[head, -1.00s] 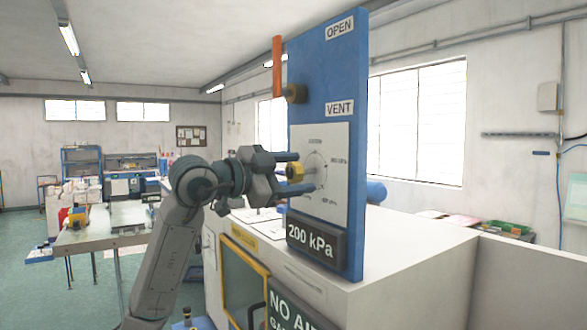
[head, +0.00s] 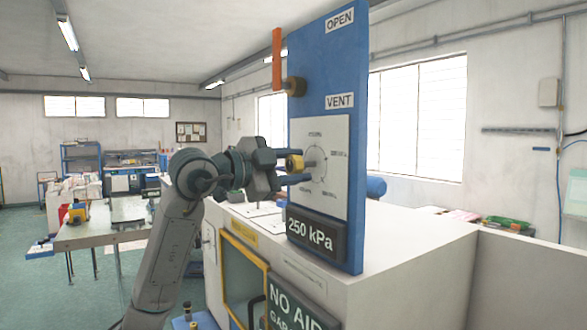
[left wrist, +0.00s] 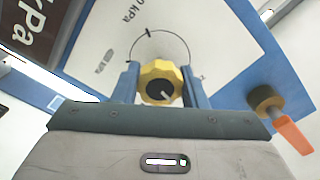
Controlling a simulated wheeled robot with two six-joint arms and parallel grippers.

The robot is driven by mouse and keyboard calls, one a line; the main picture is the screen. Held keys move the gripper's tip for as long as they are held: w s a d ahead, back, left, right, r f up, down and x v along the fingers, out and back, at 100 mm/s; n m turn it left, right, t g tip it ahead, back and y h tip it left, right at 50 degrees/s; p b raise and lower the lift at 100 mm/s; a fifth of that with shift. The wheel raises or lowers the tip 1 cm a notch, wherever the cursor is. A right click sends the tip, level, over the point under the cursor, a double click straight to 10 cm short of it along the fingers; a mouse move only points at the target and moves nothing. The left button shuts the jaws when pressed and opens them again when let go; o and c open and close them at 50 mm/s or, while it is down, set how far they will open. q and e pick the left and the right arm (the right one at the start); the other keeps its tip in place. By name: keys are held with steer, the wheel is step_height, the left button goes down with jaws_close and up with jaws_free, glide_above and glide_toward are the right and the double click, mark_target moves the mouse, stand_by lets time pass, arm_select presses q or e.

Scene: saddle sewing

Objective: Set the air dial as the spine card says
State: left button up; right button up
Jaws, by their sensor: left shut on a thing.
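The air dial is a yellow knob (head: 294,163) on a white scale plate (head: 334,190), fixed to an upright blue panel (head: 346,75). My left gripper (head: 290,167) is shut on the yellow knob, one finger on each side of it. In the left wrist view the knob (left wrist: 160,84) sits between the two blue fingers, with a dark centre and a pale pointer line. The display (head: 311,236) below the plate reads 250 kPa. The scale's small labels are mostly too small to read. I cannot make out a spine card. My right gripper is not in view.
An orange lever (head: 277,60) stands upright on the panel above the knob, near the OPEN and VENT labels; it also shows in the left wrist view (left wrist: 292,133). The panel stands on a white cabinet (head: 400,245) with a yellow-framed window.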

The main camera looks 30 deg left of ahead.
arm_select(q)
steer(key=m, duration=0.2)
steer(key=shift+m, duration=0.4)
steer(key=m, duration=0.3)
steer(key=shift+m+b, duration=0.3)
steer(key=shift+b, duration=0.1)
steer(key=m, duration=0.3)
steer(key=shift+m, duration=0.3)
steer(key=m, duration=0.3)
steer(key=shift+m, duration=0.4)
steer(key=m, duration=0.3)
steer(key=shift+m, duration=0.3)
steer(key=m, duration=0.3)
steer(key=shift+m, duration=0.3)
steer(key=m, duration=0.4)
steer(key=shift+f+m+p, duration=0.1)
steer(key=shift+m+p, duration=0.2)
steer(key=shift+p, duration=0.05)
